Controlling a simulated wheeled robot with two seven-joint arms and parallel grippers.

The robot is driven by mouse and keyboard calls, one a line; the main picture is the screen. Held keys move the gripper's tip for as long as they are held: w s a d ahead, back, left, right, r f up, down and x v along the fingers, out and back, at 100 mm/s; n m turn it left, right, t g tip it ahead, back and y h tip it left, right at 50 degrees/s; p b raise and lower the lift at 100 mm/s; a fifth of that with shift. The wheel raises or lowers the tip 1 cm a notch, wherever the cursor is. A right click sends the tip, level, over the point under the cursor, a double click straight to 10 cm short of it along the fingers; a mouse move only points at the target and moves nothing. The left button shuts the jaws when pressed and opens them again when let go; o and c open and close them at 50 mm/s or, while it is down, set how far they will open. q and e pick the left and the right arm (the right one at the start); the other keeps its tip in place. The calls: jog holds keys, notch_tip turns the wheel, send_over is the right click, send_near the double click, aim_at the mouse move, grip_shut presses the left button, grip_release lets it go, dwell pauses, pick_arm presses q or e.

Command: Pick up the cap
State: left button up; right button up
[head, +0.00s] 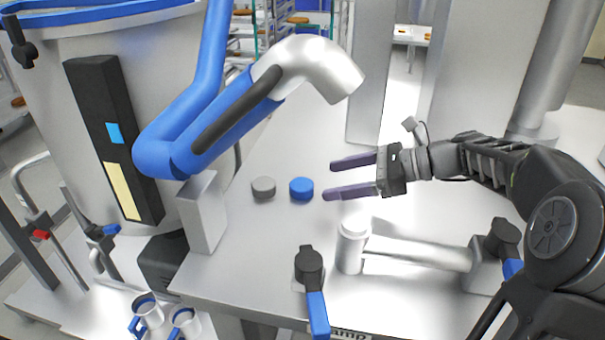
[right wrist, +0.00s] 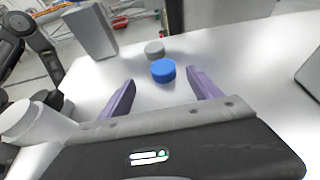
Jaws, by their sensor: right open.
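A blue cap (head: 301,188) sits on the white table, and a grey cap (head: 263,187) sits just left of it. My right gripper (head: 328,179) is open, its two purple fingers pointing left toward the blue cap. The blue cap lies just beyond the fingertips and nothing is between the fingers. In the right wrist view the blue cap (right wrist: 163,70) is ahead of the gap between the fingertips (right wrist: 160,78), with the grey cap (right wrist: 154,48) behind it. My left gripper is not in view.
A white pipe fitting (head: 352,245) with a horizontal tube stands in front of my right gripper. A black valve with a blue handle (head: 317,308) is at the table's front edge. A grey block (head: 203,212) stands left of the caps, beside a large steel tank (head: 160,75). A blue pipe (head: 200,115) hangs above.

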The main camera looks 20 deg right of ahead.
aim_at(309, 185)
jog(key=shift+w+d+f, duration=0.15)
jog(key=shift+d+f, duration=0.25)
jog(key=shift+d, duration=0.3)
jog(key=shift+s+a+r, duration=0.2)
jog(key=shift+s, duration=0.1)
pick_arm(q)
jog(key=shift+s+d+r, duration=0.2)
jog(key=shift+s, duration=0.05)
pick_arm(e)
jog(key=shift+x, duration=1.4)
jog(key=shift+d, duration=0.15)
pick_arm(q)
jog(key=shift+p, duration=0.3)
pick_arm(e)
jog(key=shift+w, duration=0.1)
jog(key=shift+w+a, duration=0.2)
jog(key=shift+a, duration=0.2)
jog(key=p+x, duration=0.1)
jog(key=x, duration=0.2)
jog(key=shift+w+a+f, duration=0.1)
jog(key=shift+w+a, duration=0.1)
jog(key=shift+a, duration=0.05)
jog(key=shift+w+a+f, duration=0.2)
jog(key=shift+w+a, duration=0.05)
jog(key=shift+a, duration=0.05)
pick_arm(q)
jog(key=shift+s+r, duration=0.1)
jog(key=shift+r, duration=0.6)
